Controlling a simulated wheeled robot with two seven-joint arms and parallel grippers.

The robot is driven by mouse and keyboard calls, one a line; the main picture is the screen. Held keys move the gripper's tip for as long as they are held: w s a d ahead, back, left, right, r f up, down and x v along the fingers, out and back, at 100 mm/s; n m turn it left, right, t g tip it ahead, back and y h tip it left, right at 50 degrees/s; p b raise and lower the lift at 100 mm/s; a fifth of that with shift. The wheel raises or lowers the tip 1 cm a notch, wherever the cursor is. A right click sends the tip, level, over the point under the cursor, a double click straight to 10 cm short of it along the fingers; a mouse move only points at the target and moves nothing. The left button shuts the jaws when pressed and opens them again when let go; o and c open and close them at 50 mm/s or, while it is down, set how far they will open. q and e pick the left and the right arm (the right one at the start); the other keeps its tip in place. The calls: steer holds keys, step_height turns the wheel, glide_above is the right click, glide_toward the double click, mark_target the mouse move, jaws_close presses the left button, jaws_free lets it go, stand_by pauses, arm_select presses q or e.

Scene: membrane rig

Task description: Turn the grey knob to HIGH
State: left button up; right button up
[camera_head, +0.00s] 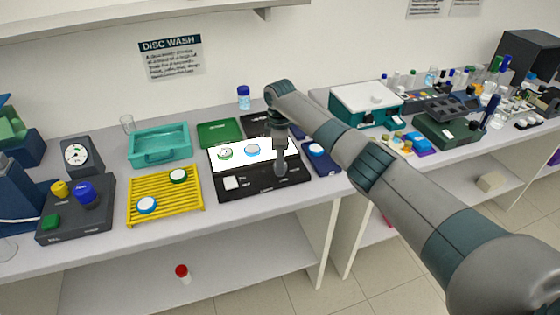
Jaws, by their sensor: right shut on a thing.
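A black light box (222,193) with a glowing white top (238,160) stands on the bench in the middle. My right gripper (281,172) points down at the right part of this strip. It is shut on the grey knob, which the fingers hide almost wholly, so its pointer and setting cannot be told. Two round discs, one green-rimmed (225,153) and one blue-rimmed (252,149), lie on the lit top. My left gripper is not in view.
A yellow rack (165,205) with two discs and a teal tray (160,145) stand left of the box. A dark blue tray (322,160) with a disc is close on the right. A gauge (76,155) stands far left.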

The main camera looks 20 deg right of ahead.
steer(key=shift+r+n, duration=0.15)
steer(key=shift+n, duration=0.55)
steer(key=o, duration=1.1)
steer(key=shift+c, duration=0.2)
step_height(320, 180, up, 17)
steer(key=b, duration=0.4)
steer(key=shift+r+b, duration=0.15)
steer(key=shift+b, duration=0.2)
